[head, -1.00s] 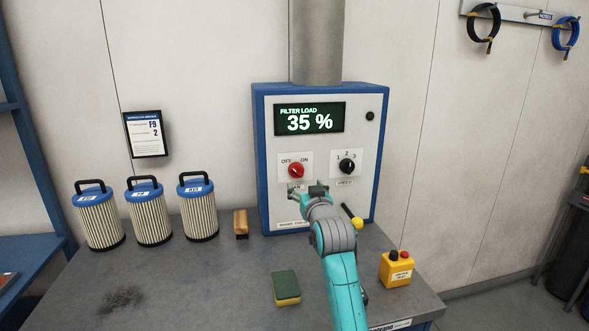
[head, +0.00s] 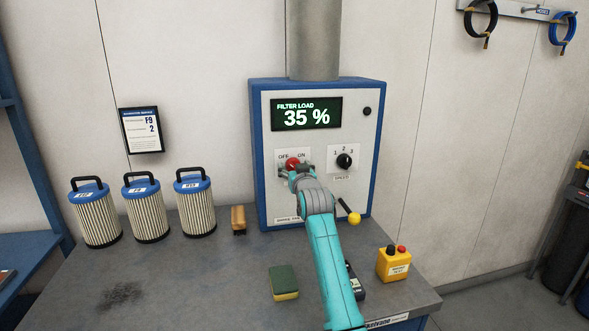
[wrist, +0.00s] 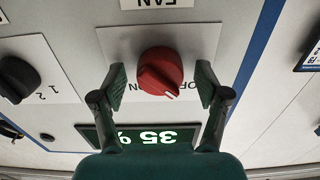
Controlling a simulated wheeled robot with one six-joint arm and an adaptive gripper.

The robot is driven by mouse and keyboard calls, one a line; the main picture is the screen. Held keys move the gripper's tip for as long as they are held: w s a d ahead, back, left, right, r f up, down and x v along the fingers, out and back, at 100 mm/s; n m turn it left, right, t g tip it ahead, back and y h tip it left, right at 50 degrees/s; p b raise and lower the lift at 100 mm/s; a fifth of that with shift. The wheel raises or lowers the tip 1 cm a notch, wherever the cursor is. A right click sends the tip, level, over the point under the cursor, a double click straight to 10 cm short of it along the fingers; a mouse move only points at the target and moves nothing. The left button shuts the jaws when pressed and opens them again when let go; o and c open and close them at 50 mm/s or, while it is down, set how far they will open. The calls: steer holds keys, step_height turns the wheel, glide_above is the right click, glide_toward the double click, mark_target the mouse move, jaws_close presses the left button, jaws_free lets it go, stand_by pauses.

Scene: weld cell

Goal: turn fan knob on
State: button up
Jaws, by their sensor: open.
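The red fan knob (head: 292,162) is on the white front of the blue-edged control box (head: 257,190), between the OFF and ON labels. In the wrist view the knob (wrist: 160,72) appears upside down, and its white mark points toward the OFF side. My gripper (head: 292,174) is at the knob in the head view and hides its lower part. In the wrist view my gripper (wrist: 161,84) is open, with one finger on each side of the knob and gaps visible between.
A black speed knob (head: 344,161) is to the right. A lever with a yellow ball (head: 353,218) sticks out below it. Several filters (head: 146,212), a brush (head: 238,220), a sponge (head: 284,282) and a yellow button box (head: 394,264) stand on the bench.

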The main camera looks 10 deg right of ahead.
steer(key=shift+c, duration=0.2)
steer(key=c, duration=1.1)
steer(key=shift+m, duration=0.4)
steer(key=m, duration=0.3)
steer(key=shift+m, duration=0.4)
steer(key=m, duration=0.4)
steer(key=shift+m, duration=0.3)
steer(key=m, duration=0.8)
steer(key=shift+m, duration=0.3)
